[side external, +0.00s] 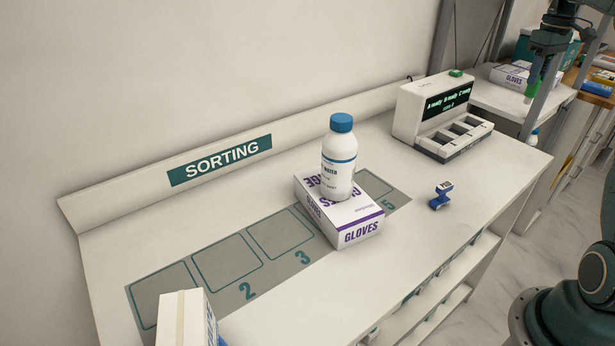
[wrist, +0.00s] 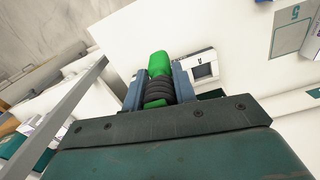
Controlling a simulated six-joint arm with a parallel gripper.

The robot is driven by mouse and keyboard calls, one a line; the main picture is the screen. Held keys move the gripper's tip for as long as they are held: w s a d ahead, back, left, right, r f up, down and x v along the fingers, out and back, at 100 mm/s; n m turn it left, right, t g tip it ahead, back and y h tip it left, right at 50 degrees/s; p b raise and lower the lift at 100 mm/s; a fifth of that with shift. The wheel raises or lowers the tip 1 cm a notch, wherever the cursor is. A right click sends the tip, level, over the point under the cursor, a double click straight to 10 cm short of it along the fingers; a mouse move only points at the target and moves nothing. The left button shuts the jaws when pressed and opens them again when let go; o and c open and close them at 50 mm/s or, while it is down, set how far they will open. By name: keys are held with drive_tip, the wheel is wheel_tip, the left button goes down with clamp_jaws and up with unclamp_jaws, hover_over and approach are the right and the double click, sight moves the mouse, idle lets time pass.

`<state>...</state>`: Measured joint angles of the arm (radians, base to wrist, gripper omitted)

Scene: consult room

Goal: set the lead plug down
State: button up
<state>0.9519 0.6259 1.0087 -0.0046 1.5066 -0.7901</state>
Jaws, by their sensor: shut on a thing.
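The lead plug is bright green with a black ribbed part; it shows in the wrist view (wrist: 159,64) between my gripper's two fingers. My gripper (wrist: 158,88) is shut on the ribbed part, with the green end pointing away from it. In the side external view my gripper (side external: 541,66) is at the top right, pointing down, with the green plug (side external: 532,89) at its tip. It is to the right of the white device with a display (side external: 441,113). The plug appears held in the air; its height above any surface cannot be told.
A grey metal post (side external: 546,90) stands close to my gripper. The sorting table (side external: 440,255) carries a glove box (side external: 352,227) with a bottle (side external: 339,160) on top, and a small blue item (side external: 440,196). Its front right is largely clear. Another glove box (side external: 512,77) sits behind.

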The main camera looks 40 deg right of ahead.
sight(529, 96)
wheel_tip(529, 96, down, 16)
idle(0.7)
drive_tip(key=shift+f, duration=2.05)
drive_tip(key=shift+f, duration=0.1)
drive_tip(key=o, duration=1)
drive_tip(key=shift+c, duration=0.2)
wheel_tip(529, 96, up, 12)
